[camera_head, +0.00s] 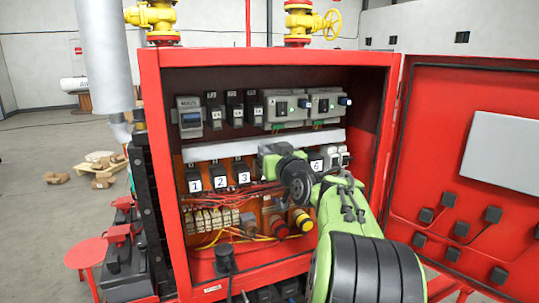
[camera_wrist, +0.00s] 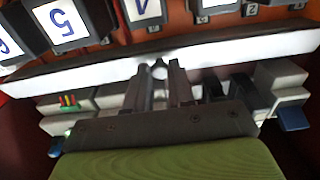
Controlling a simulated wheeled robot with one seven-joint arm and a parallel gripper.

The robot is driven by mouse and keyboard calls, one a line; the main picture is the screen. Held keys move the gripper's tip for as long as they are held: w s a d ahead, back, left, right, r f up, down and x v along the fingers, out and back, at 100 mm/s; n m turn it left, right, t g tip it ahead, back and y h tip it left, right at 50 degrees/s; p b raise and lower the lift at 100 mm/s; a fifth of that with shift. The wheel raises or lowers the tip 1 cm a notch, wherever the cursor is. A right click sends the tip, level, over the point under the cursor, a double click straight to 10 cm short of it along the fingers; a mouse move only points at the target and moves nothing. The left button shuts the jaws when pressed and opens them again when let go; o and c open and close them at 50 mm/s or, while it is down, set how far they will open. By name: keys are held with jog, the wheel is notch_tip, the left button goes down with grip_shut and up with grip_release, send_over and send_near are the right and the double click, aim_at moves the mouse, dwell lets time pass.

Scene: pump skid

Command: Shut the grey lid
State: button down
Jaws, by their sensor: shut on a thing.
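The long pale grey lid (camera_head: 222,150) spans the inside of the red cabinet between the upper and lower rows of devices. In the wrist view the lid (camera_wrist: 75,73) runs across the picture, slightly slanted. A small rounded grey knob (camera_wrist: 160,67) shows at its middle. My gripper (camera_wrist: 159,76) is shut on the knob, one finger on each side of it. In the head view my green arm reaches into the cabinet and hides the fingertips. I cannot tell how far the lid stands open.
The red cabinet (camera_head: 152,170) has its door (camera_head: 445,190) swung open to the right. Upper devices (camera_head: 290,105) and numbered lower devices (camera_head: 218,177) crowd the lid. Red wires, knobs and terminals lie below. A red stool (camera_head: 86,253) stands on the left floor.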

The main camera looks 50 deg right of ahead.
jog(key=t+b, duration=0.1)
jog(key=b, duration=0.2)
jog(key=f+t+h+b, duration=0.1)
jog(key=b, duration=0.3)
jog(key=shift+w+d+f, duration=0.1)
jog(key=shift+w, duration=0.15)
jog(key=c, duration=1)
grip_release()
jog(key=b+v, duration=0.3)
jog(key=v, duration=1.2)
jog(key=shift+s+b, duration=0.35)
jog(key=shift+b, duration=0.05)
jog(key=shift+a, duration=0.2)
